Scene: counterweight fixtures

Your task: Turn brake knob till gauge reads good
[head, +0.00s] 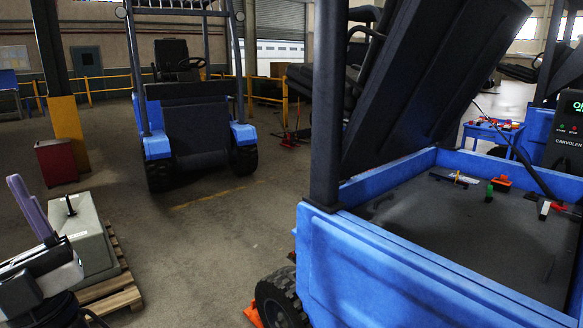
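I cannot make out a brake knob or a gauge for certain. A blue forklift (420,255) fills the right side with its dark hood (430,75) raised over an open compartment. In the compartment, a small green-capped part (489,193), an orange part (501,183) and a red-and-white part (546,208) stand on the dark top. A black unit with a lit green display (572,122) stands at the right edge, partly cut off. My arm is at the lower left; its purple end piece (30,207) points up, and whether my gripper is open is unclear.
A grey box with a black stick on top (88,240) stands on a wooden pallet (112,288) beside my arm. A second blue forklift (190,110), a red bin (56,162) and a yellow-based pillar (68,130) stand behind. The floor between the forklifts is clear.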

